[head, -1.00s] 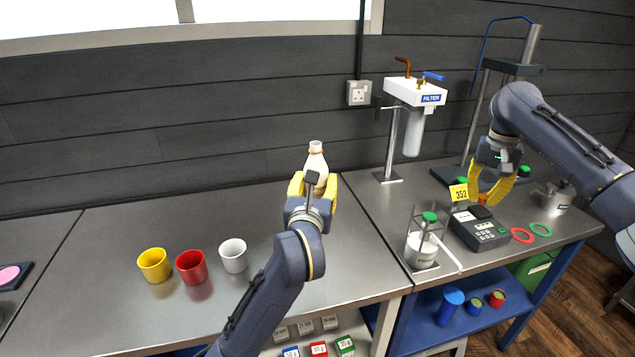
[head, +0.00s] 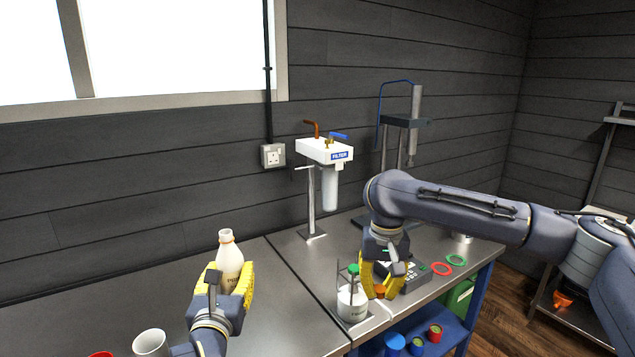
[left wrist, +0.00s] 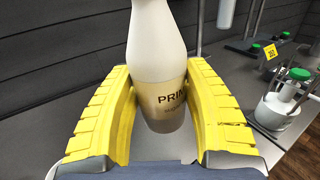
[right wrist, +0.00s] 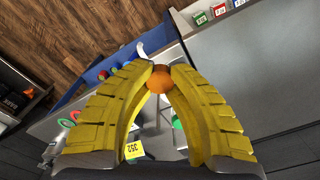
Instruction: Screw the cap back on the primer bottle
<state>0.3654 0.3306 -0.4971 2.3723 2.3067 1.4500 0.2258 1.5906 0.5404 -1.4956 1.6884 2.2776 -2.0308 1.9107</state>
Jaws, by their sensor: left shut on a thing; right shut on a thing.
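The primer bottle (head: 229,258) is cream-coloured with an open, pinkish neck and stands upright on the left bench. My left gripper (head: 228,285) is shut around its body; the left wrist view shows the yellow fingers on both sides of the labelled bottle (left wrist: 160,70). My right gripper (head: 381,290) is shut on an orange cap (head: 379,290), near the green-topped jar and to the right of the bottle. In the right wrist view the cap (right wrist: 160,82) sits between the fingertips.
A white jar with a green top (head: 352,302) stands at the right bench's front, close to my right gripper. The filter unit (head: 325,150) stands behind. A white cup (head: 150,343) is at lower left. Red (head: 441,269) and green rings lie at the right bench's far end.

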